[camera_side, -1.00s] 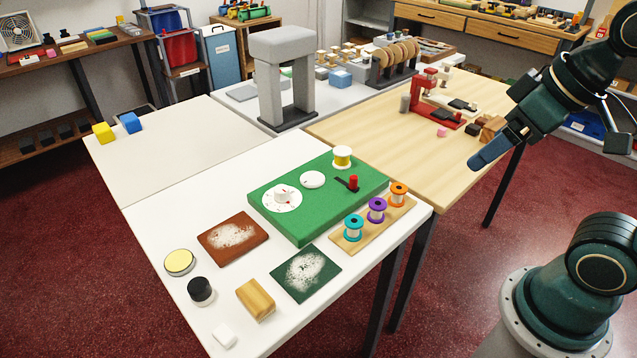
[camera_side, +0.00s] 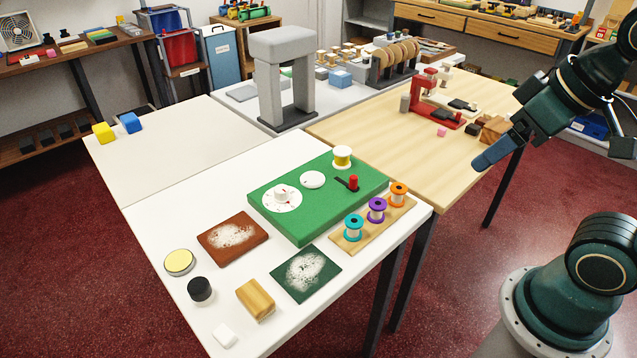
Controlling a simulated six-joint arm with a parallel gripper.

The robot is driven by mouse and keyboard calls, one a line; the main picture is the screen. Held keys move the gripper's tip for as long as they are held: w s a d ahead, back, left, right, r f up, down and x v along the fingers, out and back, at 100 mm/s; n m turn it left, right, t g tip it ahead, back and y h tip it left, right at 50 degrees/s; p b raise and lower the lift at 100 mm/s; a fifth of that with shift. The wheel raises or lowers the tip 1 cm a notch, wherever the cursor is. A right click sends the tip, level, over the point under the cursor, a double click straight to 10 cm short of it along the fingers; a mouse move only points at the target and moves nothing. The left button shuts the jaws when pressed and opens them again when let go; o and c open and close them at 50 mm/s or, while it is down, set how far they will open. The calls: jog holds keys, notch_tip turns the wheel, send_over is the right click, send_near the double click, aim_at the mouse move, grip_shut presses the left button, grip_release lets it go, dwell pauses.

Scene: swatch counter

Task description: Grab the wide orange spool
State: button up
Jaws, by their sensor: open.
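The orange spool (camera_side: 398,194) stands upright at the right end of a wooden strip (camera_side: 376,231), near the right edge of the white table. A purple spool (camera_side: 377,209) and a teal spool (camera_side: 353,227) stand to its left on the same strip. My gripper (camera_side: 478,164) is up and to the right of the orange spool, well apart from it, pointing down and left. It holds nothing that I can see; the gap between its fingers does not show from this side.
A dusty green plate (camera_side: 305,273) and a wooden block (camera_side: 256,299) lie in front. A red machine (camera_side: 424,95) stands on the wooden table.

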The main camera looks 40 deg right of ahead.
jog(key=shift+c, duration=0.2)
jog(key=c, duration=0.4)
jog(key=shift+w, duration=0.1)
jog(key=w+d+f+m+g, duration=0.2)
jog(key=w+f+m, duration=0.3)
jog(key=w+m, duration=0.3)
jog(key=w+d+f+m+g, duration=0.3)
jog(key=w+d+f+m, duration=0.2)
jog(key=w+m, duration=0.3)
jog(key=shift+w+f+g, duration=0.3)
jog(key=shift+w+f, duration=0.15)
jog(key=shift+w, duration=0.9)
